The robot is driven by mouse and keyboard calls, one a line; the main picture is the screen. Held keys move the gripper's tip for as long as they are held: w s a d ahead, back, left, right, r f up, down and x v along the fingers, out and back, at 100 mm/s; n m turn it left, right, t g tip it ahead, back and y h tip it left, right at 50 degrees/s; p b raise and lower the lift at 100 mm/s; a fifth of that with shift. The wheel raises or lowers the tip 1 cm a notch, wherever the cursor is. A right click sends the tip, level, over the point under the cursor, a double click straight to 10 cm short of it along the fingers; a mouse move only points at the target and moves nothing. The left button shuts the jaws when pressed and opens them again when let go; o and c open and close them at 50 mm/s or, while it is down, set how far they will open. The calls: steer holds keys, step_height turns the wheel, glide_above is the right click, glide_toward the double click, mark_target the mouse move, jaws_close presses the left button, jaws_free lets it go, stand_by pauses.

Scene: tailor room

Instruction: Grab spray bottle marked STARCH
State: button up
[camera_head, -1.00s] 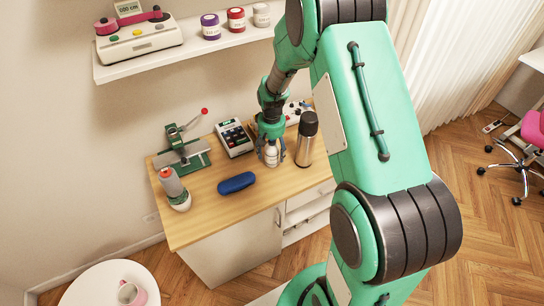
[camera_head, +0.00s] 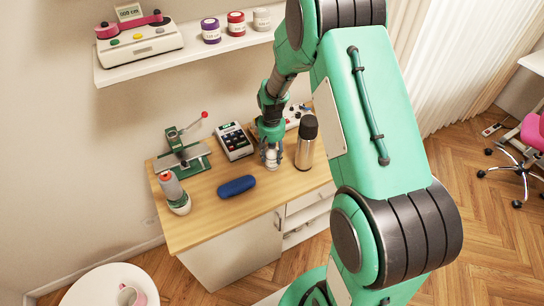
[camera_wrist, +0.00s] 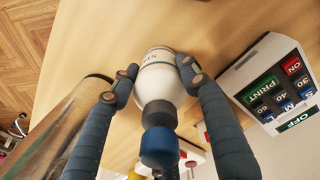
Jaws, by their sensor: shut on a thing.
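A white spray bottle (camera_wrist: 160,76) with a dark band and a blue cap stands in the middle of the wrist view. Faint dark lettering runs round its body, partly readable as "ST". My gripper (camera_wrist: 157,78) has one finger on each side of it, shut on its body. In the head view the white bottle (camera_head: 271,160) shows small under my gripper (camera_head: 270,155), at the wooden counter top (camera_head: 215,205). Whether its base touches the counter is hard to tell.
A steel flask (camera_head: 306,148) stands close on the right of my gripper. A keypad device (camera_head: 234,140) is close on the left. A blue case (camera_head: 236,186), a green press (camera_head: 183,152) and an orange-capped bottle (camera_head: 172,188) are further left.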

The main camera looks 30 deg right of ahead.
mark_target(272, 149)
steer(key=shift+r, duration=0.55)
step_height(272, 149, up, 3)
steer(key=shift+s+f+p, duration=0.1)
steer(key=shift+s+p, duration=0.05)
steer(key=shift+p, duration=0.4)
steer(key=s+a+p, duration=0.1)
steer(key=s, duration=0.6)
steer(key=s+a+r+p, duration=0.1)
steer(key=s+a, duration=0.1)
steer(key=s, duration=0.6)
steer(key=shift+s+a, duration=0.15)
steer(key=shift+a, duration=0.1)
